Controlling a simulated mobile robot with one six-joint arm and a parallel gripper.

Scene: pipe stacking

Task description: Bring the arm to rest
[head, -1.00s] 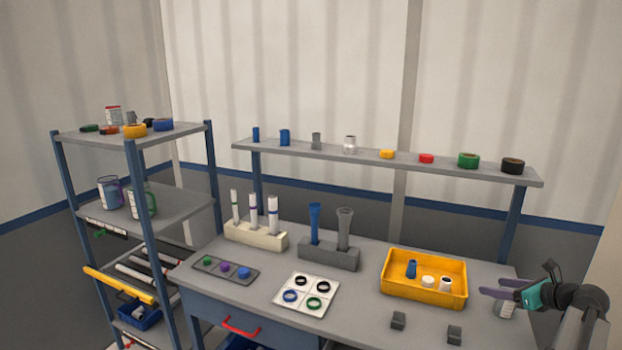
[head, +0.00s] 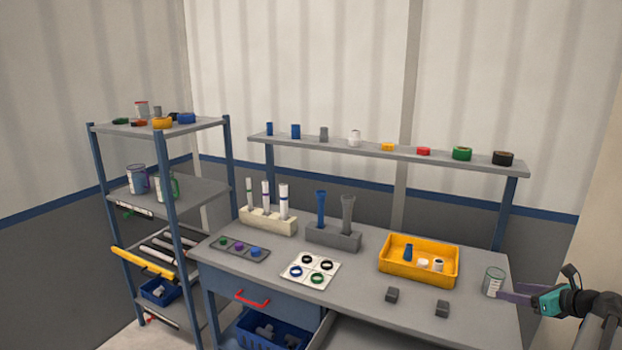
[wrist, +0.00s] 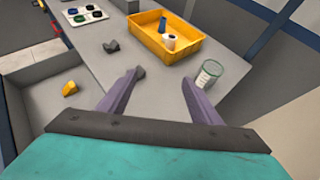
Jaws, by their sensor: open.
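My gripper (head: 515,295) is at the right edge of the workbench (head: 360,265) in the head view, with my arm coming in from the lower right. In the wrist view my gripper (wrist: 165,95) has its two purple fingers spread wide, with nothing between them. A clear glass jar with a green rim (head: 493,281) stands on the bench's right end, close to the fingertips in the head view. In the wrist view the jar (wrist: 207,74) is beyond the right finger; I cannot tell whether they touch.
A yellow tray (head: 418,278) with small fittings and two grey blocks (head: 392,295) (head: 442,309) are left of my gripper. A grey holder (head: 333,240) bears two upright pipes. An open drawer (wrist: 40,95) with a yellow piece lies below the bench. A shelf rack stands left.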

